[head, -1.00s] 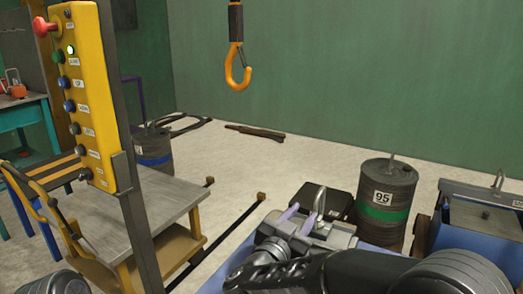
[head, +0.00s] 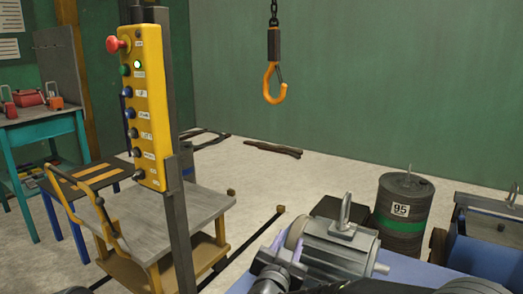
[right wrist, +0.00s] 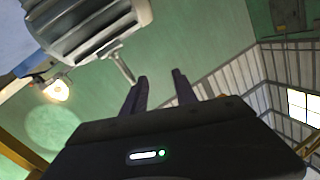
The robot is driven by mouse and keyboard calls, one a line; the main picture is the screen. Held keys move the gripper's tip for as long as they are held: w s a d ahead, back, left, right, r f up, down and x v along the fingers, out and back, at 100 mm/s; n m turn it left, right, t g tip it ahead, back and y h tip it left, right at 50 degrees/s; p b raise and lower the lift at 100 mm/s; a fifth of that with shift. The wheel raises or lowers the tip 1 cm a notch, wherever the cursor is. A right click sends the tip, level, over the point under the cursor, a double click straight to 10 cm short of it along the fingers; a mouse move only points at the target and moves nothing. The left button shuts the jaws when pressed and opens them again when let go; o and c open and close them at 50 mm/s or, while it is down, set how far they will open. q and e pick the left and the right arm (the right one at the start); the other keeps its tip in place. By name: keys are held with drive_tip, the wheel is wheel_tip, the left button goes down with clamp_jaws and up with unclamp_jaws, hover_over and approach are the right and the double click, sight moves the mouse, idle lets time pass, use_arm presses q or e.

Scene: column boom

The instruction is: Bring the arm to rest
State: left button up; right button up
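My right gripper (head: 280,247) shows at the bottom of the head view, its two pale fingers beside the left end of a grey ribbed motor (head: 338,250). In the right wrist view the right gripper (right wrist: 160,88) has its fingers apart with nothing between them. The motor (right wrist: 90,25) is at the upper left there, clear of the fingertips. Most of my right arm is below the head view. My left gripper is out of view.
An orange hook (head: 273,85) hangs on a chain, empty. A yellow button pendant (head: 149,105) stands on a post at left. A wooden cart (head: 185,215) is behind it. A drum marked 95 (head: 402,218) and a blue bin (head: 480,250) stand at right.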

drive_tip(key=s+a+f+n+g+y, duration=0.2)
drive_tip(key=f+y, duration=0.1)
drive_tip(key=f, duration=0.5)
drive_tip(key=s+a+f+n+g+y, duration=0.2)
drive_tip(key=s+a+f, duration=0.1)
drive_tip(key=f, duration=0.5)
drive_tip(key=s+a+f+n+g+y, duration=0.2)
drive_tip(key=f+y, duration=0.1)
drive_tip(key=f, duration=0.4)
drive_tip(key=s+d+f+g, duration=0.3)
drive_tip(key=s+f, duration=0.4)
drive_tip(key=s, duration=0.2)
drive_tip(key=s+d+f+g+y, duration=0.1)
drive_tip(key=s+d+f+g, duration=0.2)
drive_tip(key=s+f, duration=0.55)
drive_tip(key=s+d+f+g, duration=0.2)
drive_tip(key=s+f+g, duration=0.2)
drive_tip(key=s+f, duration=0.45)
wheel_tip(320, 180, up, 26)
drive_tip(key=s+p, duration=0.2)
drive_tip(key=p, duration=2.2)
drive_tip(key=shift+r+m+p, duration=0.25)
drive_tip(key=shift+m+p, duration=0.1)
drive_tip(key=shift+m, duration=0.05)
drive_tip(key=shift+a, duration=0.1)
